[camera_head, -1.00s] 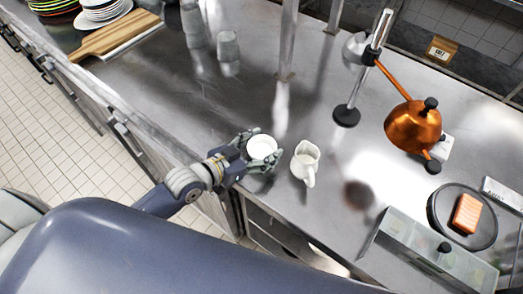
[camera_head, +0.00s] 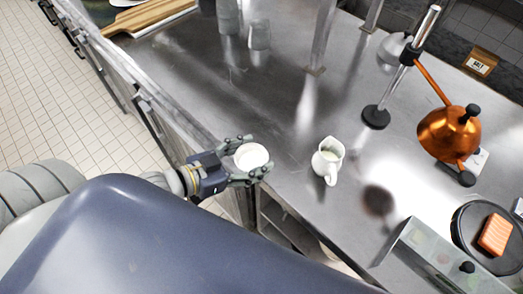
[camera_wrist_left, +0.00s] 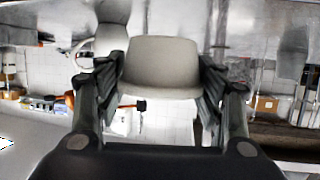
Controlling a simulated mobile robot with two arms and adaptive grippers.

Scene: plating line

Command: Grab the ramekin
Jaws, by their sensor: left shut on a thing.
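The white ramekin (camera_head: 251,157) is between the fingers of my left gripper (camera_head: 250,160), near the front edge of the steel counter in the head view. The left gripper is shut on it, with a finger on each side. In the left wrist view the ramekin (camera_wrist_left: 160,66) fills the space between the two fingers (camera_wrist_left: 160,88). I cannot tell from the head view how far it is above the counter. My right gripper is not in view.
A white pitcher (camera_head: 327,160) stands to the right of the ramekin. A copper lamp (camera_head: 448,132) on a metal stand, a dark plate (camera_head: 466,242) with an orange block, and a clear-lidded container (camera_head: 428,262) are farther right. Grey cups (camera_head: 259,35) stand at the back.

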